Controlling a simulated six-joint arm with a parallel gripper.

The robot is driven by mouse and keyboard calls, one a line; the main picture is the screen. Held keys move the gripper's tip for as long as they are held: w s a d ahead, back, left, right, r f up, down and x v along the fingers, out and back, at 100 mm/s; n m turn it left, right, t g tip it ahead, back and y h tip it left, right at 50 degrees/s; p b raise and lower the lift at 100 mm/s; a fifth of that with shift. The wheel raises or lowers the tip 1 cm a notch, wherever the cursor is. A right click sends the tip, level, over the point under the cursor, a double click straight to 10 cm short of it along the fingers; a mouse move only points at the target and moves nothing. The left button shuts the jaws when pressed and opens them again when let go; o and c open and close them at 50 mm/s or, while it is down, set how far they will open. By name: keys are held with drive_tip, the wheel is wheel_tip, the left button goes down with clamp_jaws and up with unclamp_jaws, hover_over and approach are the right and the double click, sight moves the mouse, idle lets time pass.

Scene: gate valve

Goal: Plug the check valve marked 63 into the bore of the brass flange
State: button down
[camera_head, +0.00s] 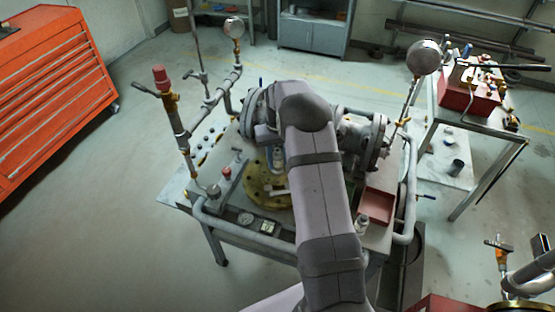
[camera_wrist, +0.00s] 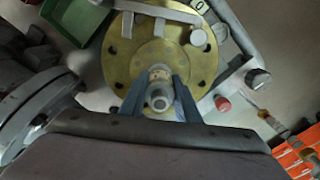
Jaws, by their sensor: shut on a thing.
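The brass flange (camera_wrist: 116,72) lies flat on the table, a yellow disc with several bolt holes. In the head view the flange (camera_head: 256,197) is partly hidden by my arm. My gripper (camera_wrist: 159,97) is shut on a small grey cylindrical valve (camera_wrist: 159,90), seen nearly end-on between the two fingers. The valve appears over the raised middle of the flange. It hides the bore, and I cannot tell whether its far end is above or inside it. No number is readable on it. In the head view my arm largely hides the gripper and valve.
A grey bar-shaped part with a round end (camera_wrist: 197,37) lies across the flange. A green tray (camera_wrist: 77,18) is at the wrist view's top left. A large pipe flange (camera_wrist: 40,108) stands close on the left.

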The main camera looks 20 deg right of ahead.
drive_tip(key=shift+f, duration=0.4)
idle(0.5)
drive_tip(key=c, duration=0.8)
unclamp_jaws()
drive_tip(key=shift+o, duration=0.2)
drive_tip(key=shift+r, duration=0.1)
drive_tip(key=shift+r+p, duration=2.65)
drive_tip(key=shift+r, duration=1.25)
